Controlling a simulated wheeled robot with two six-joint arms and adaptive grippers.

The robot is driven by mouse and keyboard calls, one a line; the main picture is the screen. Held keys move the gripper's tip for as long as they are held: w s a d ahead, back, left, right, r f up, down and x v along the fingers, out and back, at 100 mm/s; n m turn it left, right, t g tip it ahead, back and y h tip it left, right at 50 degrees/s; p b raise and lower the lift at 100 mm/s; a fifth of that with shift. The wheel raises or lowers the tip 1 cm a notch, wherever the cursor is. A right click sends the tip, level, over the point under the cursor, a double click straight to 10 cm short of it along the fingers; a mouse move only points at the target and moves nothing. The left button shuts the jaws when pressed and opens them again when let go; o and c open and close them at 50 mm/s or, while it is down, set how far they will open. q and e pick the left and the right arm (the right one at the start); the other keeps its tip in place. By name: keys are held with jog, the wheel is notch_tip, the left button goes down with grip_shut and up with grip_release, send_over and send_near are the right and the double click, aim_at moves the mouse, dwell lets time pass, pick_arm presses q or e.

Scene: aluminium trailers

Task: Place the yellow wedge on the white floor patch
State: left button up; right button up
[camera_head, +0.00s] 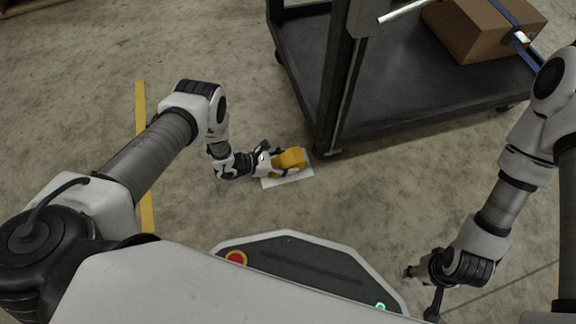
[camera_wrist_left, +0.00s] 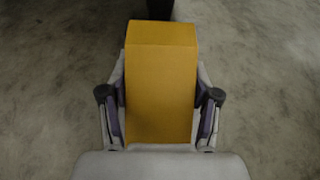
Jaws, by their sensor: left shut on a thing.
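The yellow wedge (camera_head: 291,158) is between the fingers of my left gripper (camera_head: 276,163), which is shut on it. In the left wrist view the wedge (camera_wrist_left: 161,85) fills the space between the two fingers of the gripper (camera_wrist_left: 160,103). The white floor patch (camera_head: 298,176) shows beneath and around the wedge, partly hidden by the wedge and gripper. I cannot tell whether the wedge touches the patch or is just above it. My right gripper (camera_head: 422,290) is low at the right, far from the wedge; its fingers are too small to read.
A dark trailer (camera_head: 400,110) stands just right of and behind the patch, with a caster near the patch. A cardboard box (camera_head: 480,35) with a blue strap is on it. A yellow line (camera_head: 141,110) runs along the concrete floor at left. Floor left of the patch is clear.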

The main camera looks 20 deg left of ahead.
pick_arm(q)
jog(key=shift+f, duration=0.7)
jog(key=shift+r, duration=0.25)
jog(key=shift+c, duration=0.6)
jog(key=shift+f, duration=0.15)
jog(key=o, duration=1.5)
pick_arm(e)
jog(key=shift+f, duration=0.5)
